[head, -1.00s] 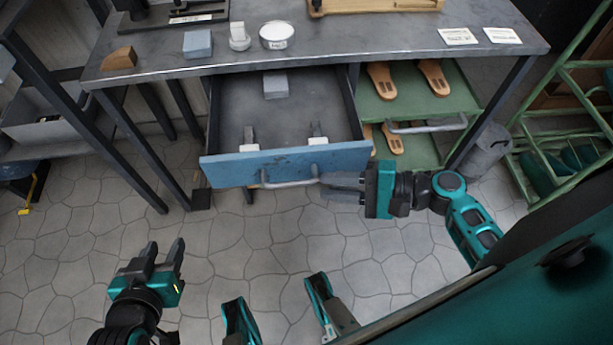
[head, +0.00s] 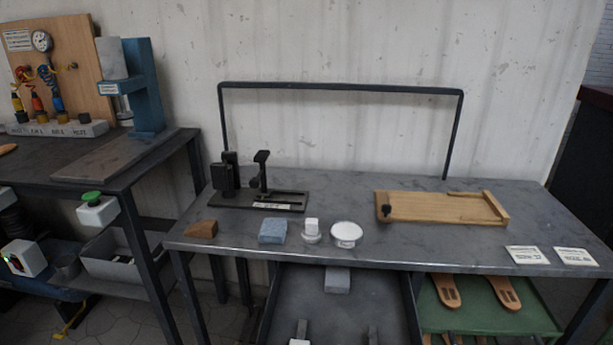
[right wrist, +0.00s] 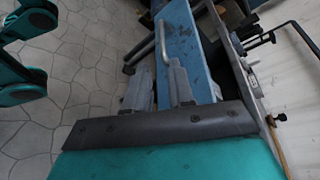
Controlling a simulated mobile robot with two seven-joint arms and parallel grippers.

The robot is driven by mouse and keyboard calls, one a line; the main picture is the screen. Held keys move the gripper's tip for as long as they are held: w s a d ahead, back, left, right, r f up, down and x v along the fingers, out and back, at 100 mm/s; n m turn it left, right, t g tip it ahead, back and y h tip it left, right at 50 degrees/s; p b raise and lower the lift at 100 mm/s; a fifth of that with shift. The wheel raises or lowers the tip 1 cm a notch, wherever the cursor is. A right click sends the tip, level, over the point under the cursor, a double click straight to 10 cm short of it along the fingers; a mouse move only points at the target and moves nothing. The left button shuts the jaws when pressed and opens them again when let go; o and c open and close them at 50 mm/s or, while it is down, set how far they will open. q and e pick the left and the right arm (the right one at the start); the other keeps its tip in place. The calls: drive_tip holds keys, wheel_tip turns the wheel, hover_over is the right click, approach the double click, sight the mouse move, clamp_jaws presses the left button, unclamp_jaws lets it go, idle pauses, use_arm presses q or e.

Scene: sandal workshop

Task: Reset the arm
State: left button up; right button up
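My right gripper (right wrist: 160,78) shows only in the right wrist view, its two grey fingers apart with a gap between them. The drawer's metal handle (right wrist: 161,35) is just past the fingertips, in front of the blue drawer front (right wrist: 190,40). I cannot tell whether a finger touches the handle. In the head view the drawer (head: 375,300) is pulled out under the bench, its front below the picture. A grey block (head: 337,280) lies inside it. My left gripper is in neither current view.
The workbench (head: 440,250) carries a black fixture (head: 270,200), a wooden board (head: 440,207), a brown wedge (head: 202,229), a blue-grey block (head: 272,231), a white round tin (head: 346,234) and two cards (head: 527,255). A green shelf (head: 480,310) holds sandal soles. A second bench (head: 90,170) stands left.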

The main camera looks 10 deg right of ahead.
use_arm(q)
drive_tip(key=s+a+r+y+p, duration=0.1)
drive_tip(key=a+r+p, duration=0.2)
drive_tip(key=r+p, duration=0.3)
drive_tip(key=p, duration=0.4)
drive_tip(key=shift+s+a+r+p, duration=0.15)
drive_tip(key=shift+s+r+p, duration=0.15)
use_arm(e)
drive_tip(key=a+r+n+h, duration=0.1)
drive_tip(key=n+h, duration=0.2)
drive_tip(key=n, duration=0.2)
drive_tip(key=w+a+r+n+t+h, duration=0.1)
drive_tip(key=n+h, duration=0.3)
drive_tip(key=n, duration=0.1)
drive_tip(key=a+r+n+t+h, duration=0.1)
drive_tip(key=r+n+h, duration=0.1)
drive_tip(key=n, duration=0.3)
drive_tip(key=shift+w+a+r+n+h, duration=0.1)
drive_tip(key=shift+w+a+n+h, duration=0.25)
drive_tip(key=shift+h, duration=0.45)
use_arm(q)
drive_tip(key=shift+d, duration=0.2)
use_arm(e)
drive_tip(key=shift+d, duration=0.15)
use_arm(q)
drive_tip(key=shift+w+r, duration=0.1)
drive_tip(key=shift+w, duration=0.05)
idle(0.8)
